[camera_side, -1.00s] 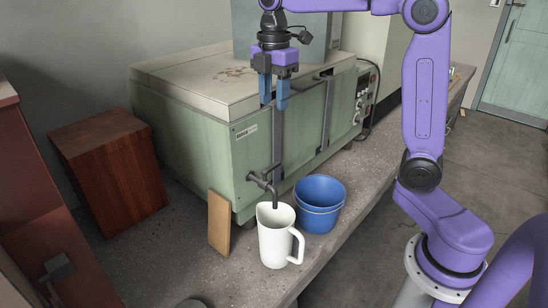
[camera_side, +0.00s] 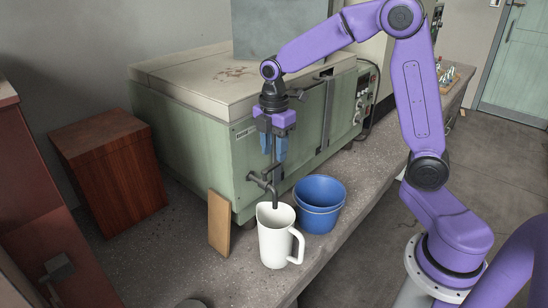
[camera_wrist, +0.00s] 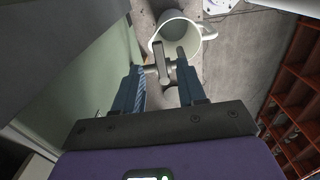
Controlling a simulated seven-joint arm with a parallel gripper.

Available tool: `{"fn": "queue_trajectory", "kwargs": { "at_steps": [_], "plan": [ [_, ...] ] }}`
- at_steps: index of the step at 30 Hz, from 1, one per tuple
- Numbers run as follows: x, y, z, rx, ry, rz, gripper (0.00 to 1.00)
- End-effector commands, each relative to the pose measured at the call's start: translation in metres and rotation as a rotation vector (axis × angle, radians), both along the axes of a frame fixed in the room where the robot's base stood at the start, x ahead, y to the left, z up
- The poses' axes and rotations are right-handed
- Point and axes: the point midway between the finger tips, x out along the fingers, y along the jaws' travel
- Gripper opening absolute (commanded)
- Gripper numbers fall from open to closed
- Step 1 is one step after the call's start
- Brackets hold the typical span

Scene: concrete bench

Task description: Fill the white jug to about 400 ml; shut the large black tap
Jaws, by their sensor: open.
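The white jug (camera_side: 275,240) stands upright on the bench under the spout of the large black tap (camera_side: 264,182), its handle to the right. In the wrist view the jug (camera_wrist: 178,28) shows at the top; its inside looks grey, and I cannot make out a water level or stream. The dark tap (camera_wrist: 160,62) lies between and just beyond my fingertips in that view. My gripper (camera_side: 273,156) points down just above the tap, with its blue fingers apart and nothing held. I cannot tell whether a finger touches the tap.
Blue nested bowls (camera_side: 320,200) stand right of the jug. A green tank (camera_side: 190,140) rises behind the tap. A wooden board (camera_side: 219,222) leans left of the jug, and a reddish wooden box (camera_side: 108,170) stands farther left. The bench front edge is near the jug.

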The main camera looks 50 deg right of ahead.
Motion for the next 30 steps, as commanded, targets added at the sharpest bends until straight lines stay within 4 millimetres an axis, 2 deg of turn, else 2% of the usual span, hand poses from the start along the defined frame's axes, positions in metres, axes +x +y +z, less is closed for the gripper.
{"fn": "queue_trajectory", "kwargs": {
  "at_steps": [3, 7, 18, 20, 21, 22, 30],
  "plan": [
    [0.000, 0.000, -0.016, -0.001, 0.003, 0.000, 0.40],
    [0.000, 0.000, -0.027, 0.000, 0.002, 0.000, 0.40],
    [0.000, 0.000, -0.031, 0.000, 0.000, 0.000, 0.40],
    [0.000, 0.000, -0.030, 0.000, 0.000, 0.000, 0.21],
    [0.000, 0.000, -0.030, 0.000, 0.000, 0.000, 0.08],
    [0.000, 0.000, -0.030, 0.000, 0.000, 0.001, 0.00],
    [-0.002, 0.001, -0.030, 0.000, -0.001, -0.043, 0.00]
  ]
}}
